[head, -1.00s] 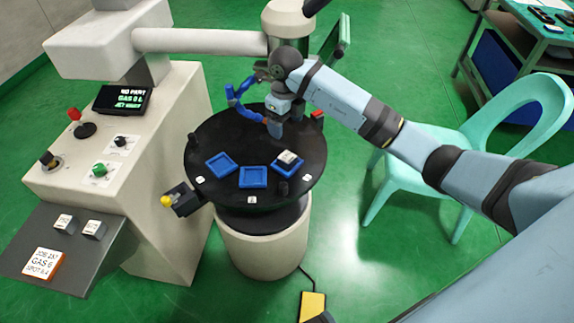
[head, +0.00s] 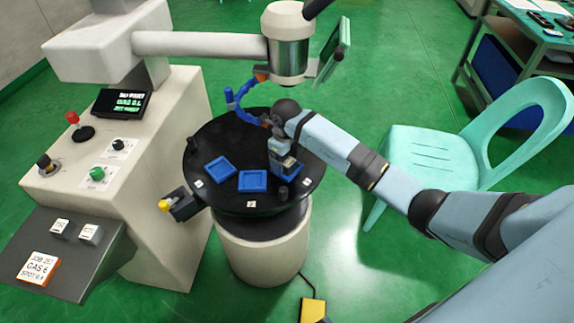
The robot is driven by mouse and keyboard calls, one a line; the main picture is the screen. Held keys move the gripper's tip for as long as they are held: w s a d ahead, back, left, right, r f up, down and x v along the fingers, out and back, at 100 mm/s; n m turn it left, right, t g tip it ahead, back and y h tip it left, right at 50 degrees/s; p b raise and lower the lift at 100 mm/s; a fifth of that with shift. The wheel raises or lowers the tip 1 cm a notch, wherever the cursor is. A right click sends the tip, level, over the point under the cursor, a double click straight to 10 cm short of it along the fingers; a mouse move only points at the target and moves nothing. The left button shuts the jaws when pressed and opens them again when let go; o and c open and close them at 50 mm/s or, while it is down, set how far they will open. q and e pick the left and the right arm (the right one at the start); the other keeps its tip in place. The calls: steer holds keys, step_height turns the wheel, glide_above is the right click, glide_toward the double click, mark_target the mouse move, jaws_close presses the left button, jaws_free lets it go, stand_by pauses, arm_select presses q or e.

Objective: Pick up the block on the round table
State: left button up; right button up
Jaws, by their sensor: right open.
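The black round table (head: 225,136) carries three shallow blue trays: a left one (head: 219,168), a middle one (head: 252,181) and a right one (head: 296,171). The small pale block is at the right tray and is now mostly hidden behind my right gripper. My right gripper (head: 284,162) points down over that tray, its jaws open and at or just above the block. I cannot tell whether the fingers touch it. My left gripper is not in view.
A beige machine head (head: 288,45) hangs above the table's back edge, with a blue jointed hose (head: 240,98) beside it. A control console (head: 120,190) stands at left. A mint chair (head: 430,150) is at right. Short dark posts (head: 281,193) stand on the table rim.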

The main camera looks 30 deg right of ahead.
steer(key=c, duration=1.3)
steer(key=shift+c, duration=0.3)
steer(key=shift+r, duration=0.15)
